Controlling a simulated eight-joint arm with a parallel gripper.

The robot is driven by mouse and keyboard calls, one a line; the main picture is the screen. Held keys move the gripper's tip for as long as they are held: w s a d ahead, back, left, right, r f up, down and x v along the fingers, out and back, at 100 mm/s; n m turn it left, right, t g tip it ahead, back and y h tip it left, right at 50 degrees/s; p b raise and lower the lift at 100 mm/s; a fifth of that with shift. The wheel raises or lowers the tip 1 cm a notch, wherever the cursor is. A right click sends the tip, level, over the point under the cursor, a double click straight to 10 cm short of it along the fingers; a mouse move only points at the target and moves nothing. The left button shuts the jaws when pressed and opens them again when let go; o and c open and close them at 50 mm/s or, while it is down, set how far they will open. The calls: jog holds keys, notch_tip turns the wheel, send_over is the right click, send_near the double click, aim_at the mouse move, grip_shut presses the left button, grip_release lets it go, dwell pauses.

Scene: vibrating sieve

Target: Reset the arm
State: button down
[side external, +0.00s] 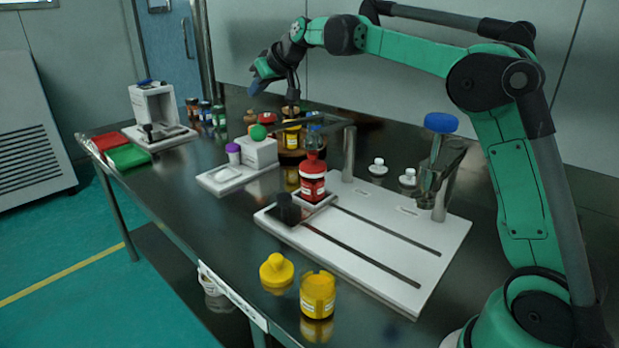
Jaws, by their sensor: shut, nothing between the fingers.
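My green and black arm reaches across the table from the right. My gripper (293,103) points down over the back of the table, shut and empty. It appears above or near a yellow-labelled bottle (292,136) on a round brown stand (290,152); I cannot tell whether its tips touch anything.
A white slotted base (400,240) holds a red bottle (312,182) and a blue-topped clamp (440,123). A white balance (258,152), a white device (153,105), red (103,142) and green trays (127,157) stand left.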

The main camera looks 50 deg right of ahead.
dwell(0.3)
jog(key=s+a+f+g, duration=0.25)
jog(key=s+a, duration=0.45)
jog(key=s, duration=0.6)
jog(key=s+a+f, duration=0.3)
jog(key=s+f, duration=0.7)
jog(key=s, duration=0.3)
jog(key=shift+s+a+f+g, duration=0.15)
jog(key=shift+s+g, duration=0.25)
jog(key=shift+g, duration=0.05)
